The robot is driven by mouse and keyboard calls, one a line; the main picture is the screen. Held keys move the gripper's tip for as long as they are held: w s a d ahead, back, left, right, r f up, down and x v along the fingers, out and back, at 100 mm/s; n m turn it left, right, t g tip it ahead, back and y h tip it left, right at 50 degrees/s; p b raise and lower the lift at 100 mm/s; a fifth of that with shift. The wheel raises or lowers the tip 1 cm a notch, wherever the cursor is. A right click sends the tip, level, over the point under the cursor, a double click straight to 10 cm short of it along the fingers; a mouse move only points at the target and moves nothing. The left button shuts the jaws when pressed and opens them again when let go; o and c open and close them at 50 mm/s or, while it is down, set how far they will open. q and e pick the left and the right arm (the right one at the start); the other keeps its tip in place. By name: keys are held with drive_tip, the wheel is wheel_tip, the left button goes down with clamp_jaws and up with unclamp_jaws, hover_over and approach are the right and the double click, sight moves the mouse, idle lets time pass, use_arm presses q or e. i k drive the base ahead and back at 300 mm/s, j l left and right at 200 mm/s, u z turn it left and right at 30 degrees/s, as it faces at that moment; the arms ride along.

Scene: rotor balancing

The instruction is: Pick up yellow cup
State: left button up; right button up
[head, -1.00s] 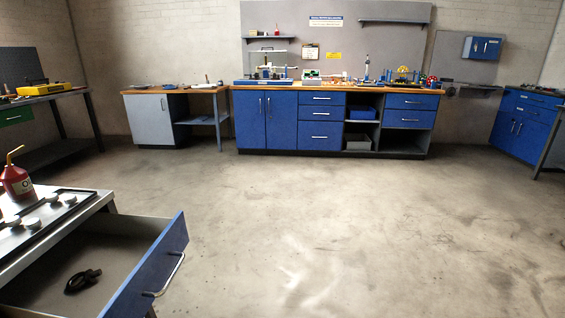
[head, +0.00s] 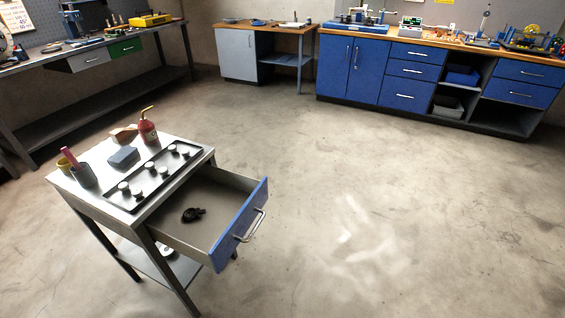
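A small yellow cup (head: 66,164) stands on the far left corner of the metal cart's top (head: 90,205) in the head view. Neither of my grippers is in view.
The cart also bears a black tray (head: 128,204) with several white round pieces, a red oil can (head: 148,131) and a blue-grey block (head: 124,157). Its blue-fronted drawer (head: 240,227) stands open to the right, with a black object (head: 193,214) inside. The floor (head: 400,220) to the right is clear.

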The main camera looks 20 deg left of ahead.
sight(62, 164)
drive_tip(key=u, duration=2.15)
drive_tip(key=i+j+z, duration=0.6)
drive_tip(key=j, duration=0.25)
drive_tip(key=i+j+z, duration=0.4)
drive_tip(key=j, duration=0.3)
drive_tip(key=i+j+z, duration=0.25)
drive_tip(key=j+z, duration=0.2)
drive_tip(key=j, duration=0.3)
drive_tip(key=j+z, duration=0.2)
drive_tip(key=j, duration=0.25)
drive_tip(key=i, duration=0.05)
